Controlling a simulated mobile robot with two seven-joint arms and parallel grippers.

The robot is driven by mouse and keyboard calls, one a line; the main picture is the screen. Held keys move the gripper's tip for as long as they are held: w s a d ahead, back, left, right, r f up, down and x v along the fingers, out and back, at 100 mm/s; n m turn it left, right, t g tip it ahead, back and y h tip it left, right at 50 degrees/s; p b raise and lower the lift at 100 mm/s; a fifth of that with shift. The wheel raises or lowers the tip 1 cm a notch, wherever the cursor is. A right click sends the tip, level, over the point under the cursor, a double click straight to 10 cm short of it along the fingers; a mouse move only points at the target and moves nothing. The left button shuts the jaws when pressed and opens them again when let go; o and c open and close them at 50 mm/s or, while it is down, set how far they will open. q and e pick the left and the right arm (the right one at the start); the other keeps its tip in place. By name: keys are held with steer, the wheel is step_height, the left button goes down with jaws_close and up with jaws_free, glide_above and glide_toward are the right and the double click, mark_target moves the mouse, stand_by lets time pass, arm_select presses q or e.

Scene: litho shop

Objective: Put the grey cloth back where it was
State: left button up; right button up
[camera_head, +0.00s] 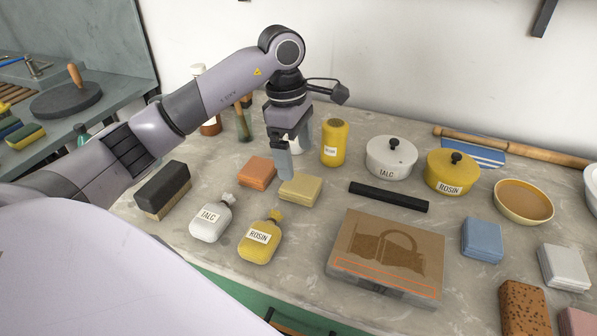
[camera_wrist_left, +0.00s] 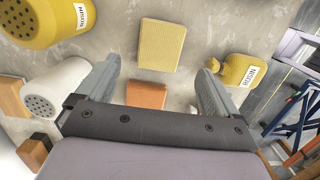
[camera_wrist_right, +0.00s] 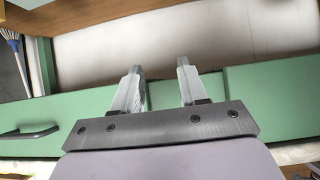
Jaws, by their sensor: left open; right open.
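A light grey folded pad (camera_head: 563,266), which looks like the grey cloth, lies flat on the counter at the far right in the head view. My left gripper (camera_head: 284,160) is far to its left, pointing down over the counter near an orange pad (camera_head: 257,172) and a yellow pad (camera_head: 300,189). In the left wrist view its open, empty fingers (camera_wrist_left: 155,85) stand on either side of the orange pad (camera_wrist_left: 147,95), with the yellow pad (camera_wrist_left: 161,46) beyond. My right gripper (camera_wrist_right: 158,78) is open and empty in front of green cabinet fronts; the head view does not show it.
A brown box (camera_head: 386,250) with a picture on its lid lies mid-counter. A blue pad (camera_head: 482,240) sits between it and the grey one. A speckled brown block (camera_head: 525,308) is near the front.

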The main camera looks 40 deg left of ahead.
arm_select(q)
steer(key=r, duration=0.5)
steer(key=shift+a, duration=0.3)
steer(key=shift+s+f, duration=0.1)
steer(key=shift+s, duration=0.05)
